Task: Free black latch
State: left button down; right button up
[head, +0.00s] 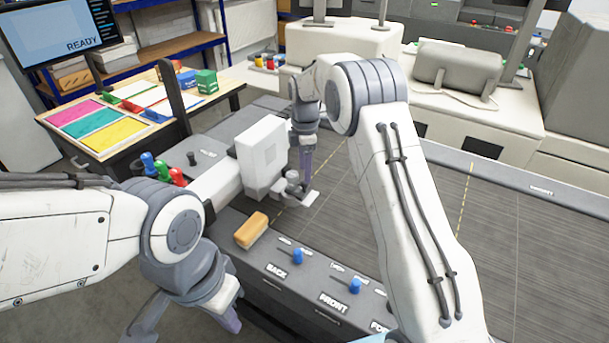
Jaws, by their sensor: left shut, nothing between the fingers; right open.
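No part is clearly marked as the black latch. A small black knob (192,158) stands on the grey panel beside a short label, left of the white machine head (262,152); I cannot tell whether it is the latch. My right gripper (306,178) points down just right of the white head, close to a small pale metal fitting (294,184). It is open, and contact with the fitting cannot be told. My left gripper (231,321) hangs low at the bottom left, shut and empty, in front of the machine's front edge and away from the knob.
Blue, green and red handles (162,167) stand left of the head. An orange block (251,230) and blue knobs (297,257) sit on the front panel. The ruled grey bed (500,235) at right is clear. A table with coloured sheets (95,125) is behind left.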

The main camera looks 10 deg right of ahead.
aim_at(299, 185)
jog(key=shift+f+p, duration=0.55)
jog(key=shift+f, duration=1.6)
grip_shut()
